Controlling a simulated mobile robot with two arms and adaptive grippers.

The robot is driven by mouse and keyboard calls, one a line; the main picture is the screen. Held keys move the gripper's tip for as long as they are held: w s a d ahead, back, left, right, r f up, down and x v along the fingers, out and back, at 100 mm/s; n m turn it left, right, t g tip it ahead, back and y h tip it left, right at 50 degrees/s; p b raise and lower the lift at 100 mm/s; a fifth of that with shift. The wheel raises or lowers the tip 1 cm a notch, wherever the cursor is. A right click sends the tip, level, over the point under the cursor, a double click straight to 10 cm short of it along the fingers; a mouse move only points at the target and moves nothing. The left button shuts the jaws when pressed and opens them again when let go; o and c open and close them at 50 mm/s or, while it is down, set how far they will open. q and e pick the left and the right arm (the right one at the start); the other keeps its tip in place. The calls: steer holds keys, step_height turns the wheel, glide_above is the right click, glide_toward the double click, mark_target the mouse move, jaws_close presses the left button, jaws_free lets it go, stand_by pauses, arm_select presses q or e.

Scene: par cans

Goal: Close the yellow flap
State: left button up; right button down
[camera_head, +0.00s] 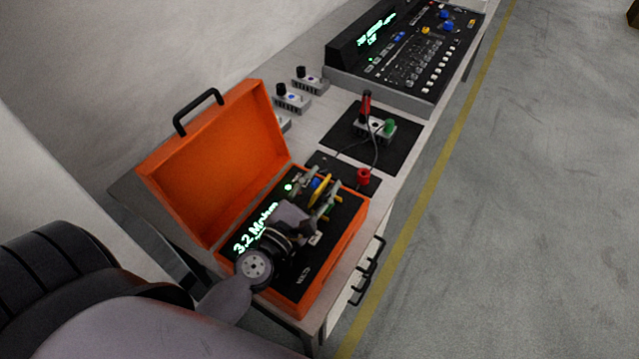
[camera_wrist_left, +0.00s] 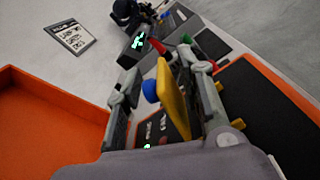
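The yellow flap (camera_head: 320,190) is on the black panel inside an open orange case (camera_head: 334,270). In the left wrist view the flap (camera_wrist_left: 173,100) stands raised, with a blue knob (camera_wrist_left: 150,90) just left of it. My left gripper (camera_head: 324,181) is over the panel with its fingers apart. In the left wrist view one finger is left of the flap and knob and the other is right of the flap. Contact between finger and flap cannot be told. The flap's base is partly hidden by the gripper. My right gripper does not show.
The case's orange lid (camera_head: 215,165) stands open at the left. Beyond it are a black mat (camera_head: 340,140) with a small box and cable, a red cylinder (camera_head: 363,177), and a control console (camera_head: 410,60). Open floor (camera_head: 530,220) lies to the right.

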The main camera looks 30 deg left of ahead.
arm_select(q)
steer(key=shift+d+f, duration=0.1)
steer(key=shift+d, duration=0.05)
steer(key=shift+s, duration=0.1)
steer(key=shift+s, duration=0.2)
steer(key=s, duration=0.7)
steer(key=shift+a, duration=0.3)
steer(key=shift+w, duration=0.1)
